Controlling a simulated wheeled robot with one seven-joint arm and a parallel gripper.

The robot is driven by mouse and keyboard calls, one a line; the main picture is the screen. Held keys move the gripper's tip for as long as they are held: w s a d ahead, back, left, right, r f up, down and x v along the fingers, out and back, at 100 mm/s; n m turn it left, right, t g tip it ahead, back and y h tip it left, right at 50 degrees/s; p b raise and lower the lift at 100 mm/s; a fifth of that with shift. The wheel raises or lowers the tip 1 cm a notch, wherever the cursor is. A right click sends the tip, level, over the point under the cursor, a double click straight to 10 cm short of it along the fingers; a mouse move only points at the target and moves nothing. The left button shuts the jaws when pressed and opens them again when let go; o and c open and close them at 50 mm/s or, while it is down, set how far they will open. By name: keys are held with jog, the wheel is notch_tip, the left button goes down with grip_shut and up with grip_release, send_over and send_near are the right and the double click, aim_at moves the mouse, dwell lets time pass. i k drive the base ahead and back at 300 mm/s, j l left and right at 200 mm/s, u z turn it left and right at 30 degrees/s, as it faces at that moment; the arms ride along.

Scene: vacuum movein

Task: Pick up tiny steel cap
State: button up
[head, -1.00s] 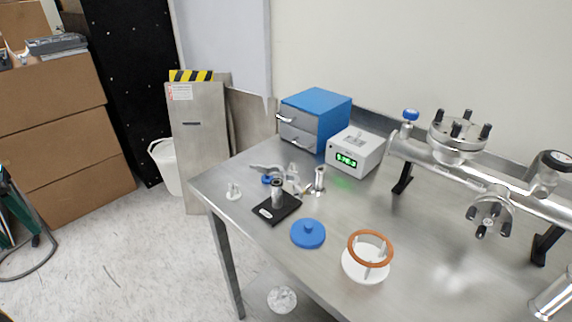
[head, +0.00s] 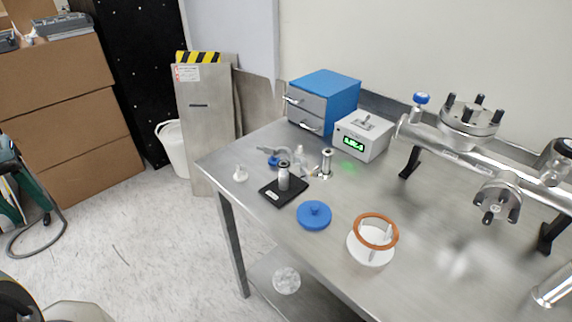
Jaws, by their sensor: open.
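A small upright steel piece (head: 326,163) stands on the steel table, right of the black pad. A second small steel cylinder with a dark top (head: 284,176) stands on the black pad (head: 270,194). I cannot tell which of these, if either, is the tiny steel cap; they are too small to make out. My gripper is not in view.
A blue lid (head: 314,215), a white stand with an orange ring (head: 371,256) and a small white part (head: 240,174) sit nearby. A display box (head: 363,136) and a blue-topped drawer unit (head: 324,100) stand behind. Steel piping (head: 470,160) fills the right side.

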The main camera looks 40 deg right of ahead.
aim_at(299, 151)
jog(key=i+l+z, duration=0.15)
jog(key=z, duration=0.35)
jog(key=i+z, duration=0.45)
jog(key=k, duration=0.1)
